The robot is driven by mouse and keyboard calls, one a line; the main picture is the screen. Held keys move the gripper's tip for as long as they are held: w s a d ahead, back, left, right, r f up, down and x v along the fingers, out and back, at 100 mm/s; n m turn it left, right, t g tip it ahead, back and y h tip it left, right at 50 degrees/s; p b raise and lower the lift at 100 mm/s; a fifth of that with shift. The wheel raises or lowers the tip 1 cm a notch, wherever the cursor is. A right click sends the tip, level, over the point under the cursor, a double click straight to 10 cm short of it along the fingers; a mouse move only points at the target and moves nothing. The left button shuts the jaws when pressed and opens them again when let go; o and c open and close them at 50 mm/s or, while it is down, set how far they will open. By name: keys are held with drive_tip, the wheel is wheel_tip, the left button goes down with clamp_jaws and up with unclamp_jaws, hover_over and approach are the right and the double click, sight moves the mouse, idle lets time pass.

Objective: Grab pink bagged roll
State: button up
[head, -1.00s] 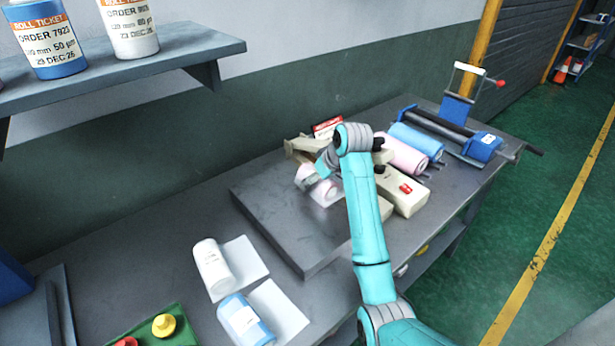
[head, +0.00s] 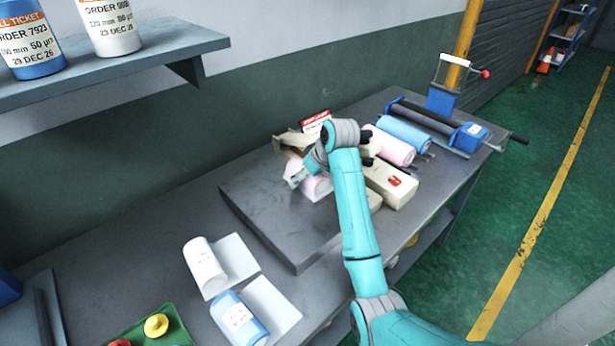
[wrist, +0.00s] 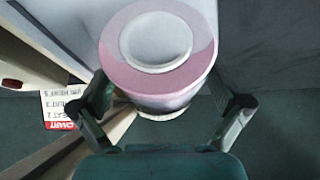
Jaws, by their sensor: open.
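The pink bagged roll (wrist: 158,50) shows in the wrist view with its round pink end and white core facing the camera. My gripper (wrist: 168,108) is open, with one finger to each side of the roll's lower part. I cannot tell whether either finger touches it. In the head view the pink roll (head: 318,187) lies on the raised grey slab, partly hidden by my gripper (head: 299,176) and arm. Another pink roll (head: 392,148) lies farther right, behind my arm, beside a blue roll (head: 405,133).
A cream sealer-like machine (head: 390,185) stands right of my arm, with a red-and-white card (head: 316,121) behind. A blue-ended roller device (head: 470,137) is at the far right. White (head: 203,268) and blue (head: 238,318) rolls lie front left. The slab's left part (head: 265,205) is clear.

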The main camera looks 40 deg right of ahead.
drive_tip(key=c, duration=1.7)
drive_tip(key=shift+o, duration=0.2)
drive_tip(key=shift+r, duration=0.2)
